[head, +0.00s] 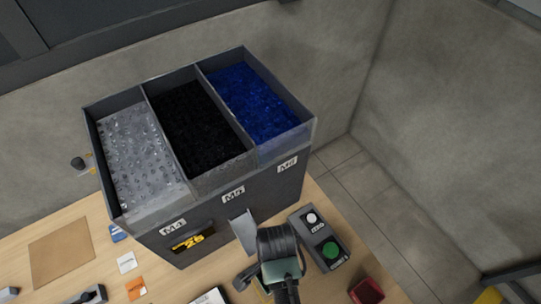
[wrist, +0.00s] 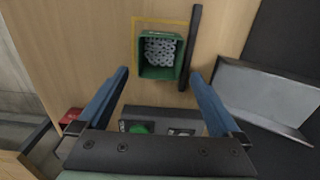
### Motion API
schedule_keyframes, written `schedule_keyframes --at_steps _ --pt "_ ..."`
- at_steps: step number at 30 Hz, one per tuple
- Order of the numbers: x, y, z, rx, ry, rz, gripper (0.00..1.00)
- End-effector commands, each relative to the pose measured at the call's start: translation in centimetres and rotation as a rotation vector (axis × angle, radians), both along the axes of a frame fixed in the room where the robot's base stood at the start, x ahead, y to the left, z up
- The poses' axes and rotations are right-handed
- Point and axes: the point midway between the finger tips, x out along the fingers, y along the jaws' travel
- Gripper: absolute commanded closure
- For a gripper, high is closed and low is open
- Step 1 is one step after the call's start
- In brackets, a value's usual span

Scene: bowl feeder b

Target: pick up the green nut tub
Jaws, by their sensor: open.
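The green nut tub (wrist: 143,57) is a small square open tub, seen from above in the wrist view, with grey nuts inside. It sits on the wooden table within a yellow outline. My gripper (wrist: 159,73) is open, its two blue fingers spread to the left and right of the tub in the picture. The tub lies ahead of the fingertips, and nothing is between the fingers' grip. In the head view my gripper (head: 280,268) is over the table in front of the feeder, and I cannot make out the tub there.
The three-bay feeder (head: 235,205) stands behind, with a metal chute (head: 243,231) also in the wrist view (wrist: 262,97). A button box (head: 320,238) is close on the right. A red tub (head: 367,291) is at lower right. A dark bar (wrist: 191,45) stands close beside the green tub.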

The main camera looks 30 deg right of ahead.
Motion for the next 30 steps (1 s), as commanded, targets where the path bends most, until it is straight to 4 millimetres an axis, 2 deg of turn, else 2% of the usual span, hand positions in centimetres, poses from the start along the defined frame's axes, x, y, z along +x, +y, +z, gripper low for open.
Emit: schedule_keyframes --at_steps 5,9,13,23,30 --pt "-0.2 0.5 -1.2 0.001 0.003 0.002 0.00" --pt "-0.4 1.2 -3.2 0.001 0.004 0.003 0.00" --pt "-0.3 1.1 -4.8 0.000 0.000 0.002 0.00" --pt "-0.2 1.1 -5.4 -0.001 -0.002 0.001 0.00" --pt "-0.2 1.1 -5.4 -0.001 -0.002 0.001 0.41"
